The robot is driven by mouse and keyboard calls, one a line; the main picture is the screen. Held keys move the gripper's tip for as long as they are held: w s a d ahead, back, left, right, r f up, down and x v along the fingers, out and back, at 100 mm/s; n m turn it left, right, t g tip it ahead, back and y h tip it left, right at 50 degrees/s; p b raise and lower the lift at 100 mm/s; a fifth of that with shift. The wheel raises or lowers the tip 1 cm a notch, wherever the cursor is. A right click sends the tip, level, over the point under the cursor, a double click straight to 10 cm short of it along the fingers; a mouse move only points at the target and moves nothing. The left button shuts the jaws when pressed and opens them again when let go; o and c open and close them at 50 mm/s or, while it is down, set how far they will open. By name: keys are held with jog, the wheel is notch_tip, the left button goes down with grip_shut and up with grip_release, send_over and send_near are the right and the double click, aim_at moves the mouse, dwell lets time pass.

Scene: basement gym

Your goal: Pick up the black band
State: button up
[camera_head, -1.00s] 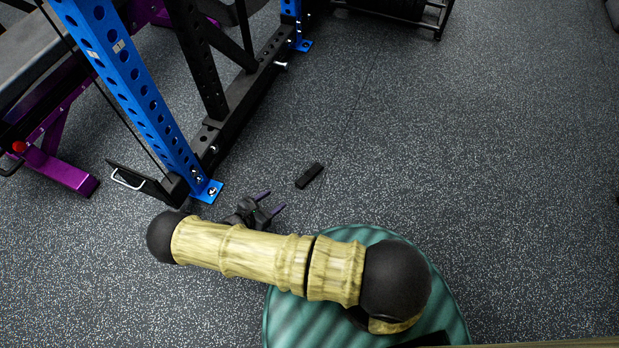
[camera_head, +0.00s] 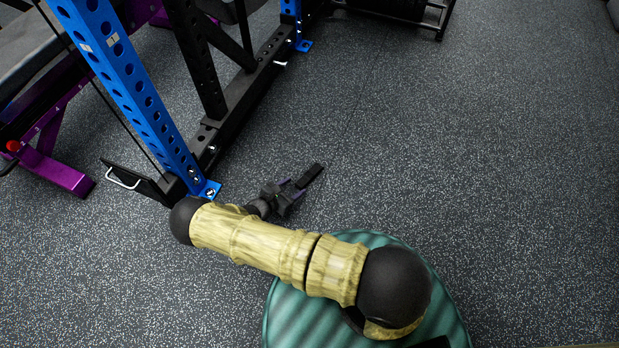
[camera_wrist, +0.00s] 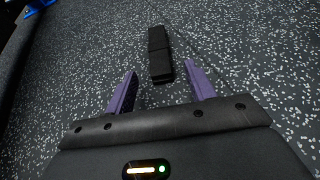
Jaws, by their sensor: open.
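The black band (camera_head: 312,172) is a small dark rectangular strip lying flat on the speckled floor. In the wrist view the band (camera_wrist: 159,55) lies lengthwise ahead, its near end around the gap between the fingertips. My gripper (camera_head: 292,190) is beside the band's near end in the head view. In the wrist view my gripper (camera_wrist: 163,70) has its two purple fingers apart, with nothing gripped. I cannot tell how high the fingers are above the floor.
A blue rack upright (camera_head: 140,95) with a black base beam (camera_head: 240,100) stands to the left. A purple-framed bench (camera_head: 55,168) is further left. A black rack (camera_head: 436,20) is at the far top. The floor right of the band is clear.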

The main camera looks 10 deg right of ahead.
aim_at(306, 178)
jog(key=shift+x, duration=0.8)
jog(key=b+x, duration=0.2)
jog(key=x, duration=0.2)
jog(key=shift+w+d, duration=0.2)
jog(key=shift+d, duration=0.05)
jog(key=shift+w+d, duration=0.25)
jog(key=c, duration=1.1)
jog(key=shift+o, duration=0.2)
